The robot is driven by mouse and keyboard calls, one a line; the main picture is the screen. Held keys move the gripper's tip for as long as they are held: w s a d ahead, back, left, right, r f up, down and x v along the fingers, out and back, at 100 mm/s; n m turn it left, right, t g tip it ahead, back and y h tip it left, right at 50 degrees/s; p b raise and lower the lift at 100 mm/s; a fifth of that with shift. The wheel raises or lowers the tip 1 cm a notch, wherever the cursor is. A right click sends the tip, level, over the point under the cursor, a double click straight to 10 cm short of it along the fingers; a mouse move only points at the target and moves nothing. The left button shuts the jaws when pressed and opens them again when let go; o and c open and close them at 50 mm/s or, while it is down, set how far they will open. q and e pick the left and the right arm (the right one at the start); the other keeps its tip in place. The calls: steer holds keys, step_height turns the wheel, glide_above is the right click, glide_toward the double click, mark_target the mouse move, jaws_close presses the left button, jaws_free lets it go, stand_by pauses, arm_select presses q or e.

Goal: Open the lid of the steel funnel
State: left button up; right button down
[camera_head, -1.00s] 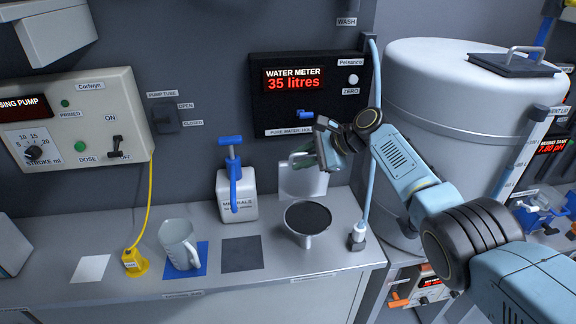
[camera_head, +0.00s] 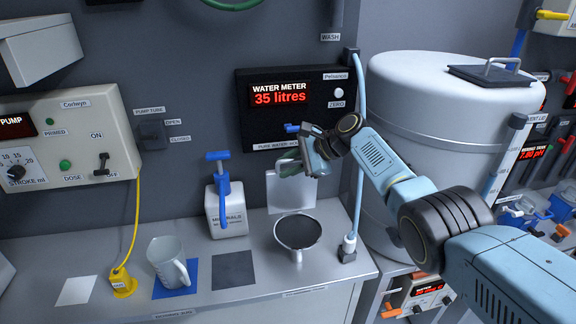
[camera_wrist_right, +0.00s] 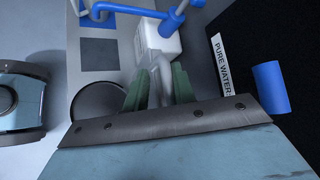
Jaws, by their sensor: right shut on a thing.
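The steel funnel (camera_head: 298,252) stands on the bench, its round top dark inside the rim. It also shows in the wrist view (camera_wrist_right: 97,102). A pale square plate (camera_head: 291,196), which looks like its lid, stands upright behind it; I cannot see how they join. My right gripper (camera_head: 288,163) is at the plate's upper edge, below the water meter. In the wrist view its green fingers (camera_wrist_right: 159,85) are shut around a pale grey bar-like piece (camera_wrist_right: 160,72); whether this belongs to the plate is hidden. My left gripper is in neither view.
A white minerals bottle (camera_head: 226,210) with a blue fitting stands left of the funnel. A measuring jug (camera_head: 168,262) stands on a blue square. The black water meter box (camera_head: 250,122) is behind the gripper. A large grey tank (camera_head: 420,110) stands right. A blue hose (camera_head: 357,190) hangs beside the funnel.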

steer(key=c, duration=1.5)
jaws_free()
steer(key=shift+f, duration=0.25)
steer(key=shift+w+a, duration=0.1)
steer(key=shift+w, duration=0.2)
steer(key=shift+s, duration=0.15)
steer(key=shift+r, duration=0.1)
steer(key=shift+r, duration=0.1)
steer(key=shift+d+r, duration=0.15)
steer(key=shift+d, duration=0.15)
steer(key=v, duration=1.2)
steer(key=shift+s+d+r+p, duration=0.15)
steer(key=shift+s+d+p, duration=0.05)
steer(key=shift+p, duration=0.1)
